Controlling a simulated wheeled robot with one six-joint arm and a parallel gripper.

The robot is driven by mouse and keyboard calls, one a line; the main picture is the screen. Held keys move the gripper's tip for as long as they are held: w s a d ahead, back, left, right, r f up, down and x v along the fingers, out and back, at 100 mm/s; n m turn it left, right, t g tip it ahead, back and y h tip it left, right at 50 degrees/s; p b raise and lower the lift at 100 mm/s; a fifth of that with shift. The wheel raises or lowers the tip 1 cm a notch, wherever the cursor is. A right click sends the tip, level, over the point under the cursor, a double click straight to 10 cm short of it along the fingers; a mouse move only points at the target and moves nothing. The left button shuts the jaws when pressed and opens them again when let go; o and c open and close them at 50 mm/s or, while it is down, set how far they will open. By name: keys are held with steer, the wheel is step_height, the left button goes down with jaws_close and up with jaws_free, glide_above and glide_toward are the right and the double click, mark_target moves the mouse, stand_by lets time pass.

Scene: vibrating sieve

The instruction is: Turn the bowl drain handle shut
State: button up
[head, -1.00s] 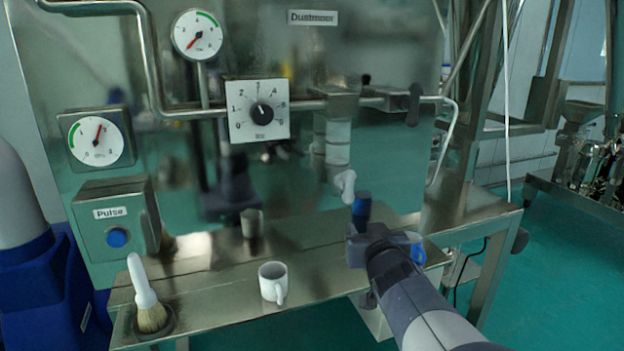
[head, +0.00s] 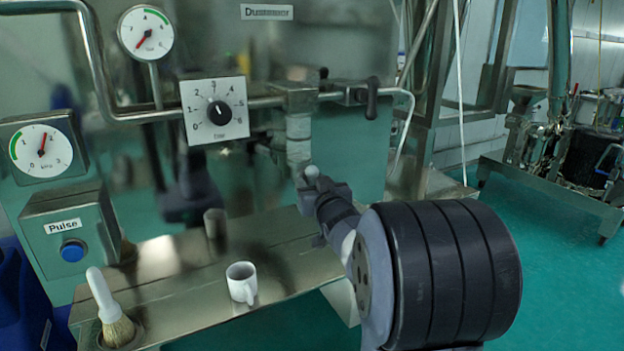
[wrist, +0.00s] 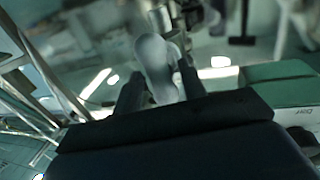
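A pale handle (head: 311,174) hangs at the foot of a pale pipe in front of the steel panel. I take it for the bowl drain handle, though no label on it shows. My gripper (head: 314,190) is at this handle, just below and right of it in the head view. In the wrist view, the pale handle (wrist: 157,65) stands between the two dark fingers of my gripper (wrist: 160,88). The fingers are apart, with hardly any gap beside the handle. Whether they press on it is unclear. My own arm hides the area behind and below.
A white mug (head: 241,282) and a brush (head: 108,310) stand on the steel ledge (head: 190,262). A black handle (head: 372,97) sits on the pipe above right. The panel carries a dial (head: 216,110), gauges and a Pulse box (head: 72,235). Open green floor lies at right.

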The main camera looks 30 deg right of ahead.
steer(key=shift+w+d, duration=0.1)
steer(key=shift+w, duration=0.5)
steer(key=shift+c, duration=0.3)
jaws_close()
